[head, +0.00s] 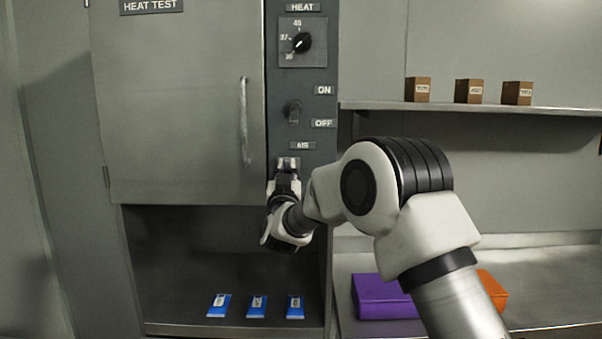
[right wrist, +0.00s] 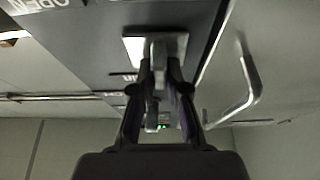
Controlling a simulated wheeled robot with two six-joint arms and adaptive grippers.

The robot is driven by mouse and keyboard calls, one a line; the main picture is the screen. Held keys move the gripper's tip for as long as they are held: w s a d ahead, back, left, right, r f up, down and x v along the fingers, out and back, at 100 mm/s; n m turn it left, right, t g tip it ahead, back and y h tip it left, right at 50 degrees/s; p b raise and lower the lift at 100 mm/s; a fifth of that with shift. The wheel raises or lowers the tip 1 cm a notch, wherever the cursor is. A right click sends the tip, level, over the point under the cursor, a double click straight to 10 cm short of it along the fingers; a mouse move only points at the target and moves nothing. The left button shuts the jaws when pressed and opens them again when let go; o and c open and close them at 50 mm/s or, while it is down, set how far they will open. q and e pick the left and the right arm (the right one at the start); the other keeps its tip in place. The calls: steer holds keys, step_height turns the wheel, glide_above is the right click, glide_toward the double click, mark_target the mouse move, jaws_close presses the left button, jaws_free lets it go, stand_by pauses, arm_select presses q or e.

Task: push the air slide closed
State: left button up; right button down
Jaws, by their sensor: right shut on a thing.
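The air slide (head: 288,161) is on the dark control panel, just below a small label. My right gripper (head: 287,170) is at it and hides most of it in the head view. In the right wrist view the slide's light plate and grey handle (right wrist: 159,46) show between the fingers of my right gripper (right wrist: 160,72), which is shut on the handle. How far the slide stands open cannot be told. My left gripper is in neither view.
The panel also holds a heat dial (head: 302,42) and an on/off switch (head: 293,112). The cabinet door (head: 185,110) with a vertical handle (head: 245,120) is on the left. Blue packets (head: 257,306) lie below; a purple box (head: 380,298) sits right, and brown boxes (head: 468,91) stand on a shelf.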

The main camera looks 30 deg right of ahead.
steer(key=shift+r, duration=0.1)
steer(key=c, duration=1.2)
jaws_free()
steer(key=shift+a, duration=0.2)
steer(key=shift+o, duration=0.2)
steer(key=shift+w+a, duration=0.1)
steer(key=shift+a, duration=0.05)
steer(key=shift+s, duration=0.2)
steer(key=v, duration=1.1)
steer(key=shift+s+a, duration=0.15)
steer(key=shift+s, duration=0.1)
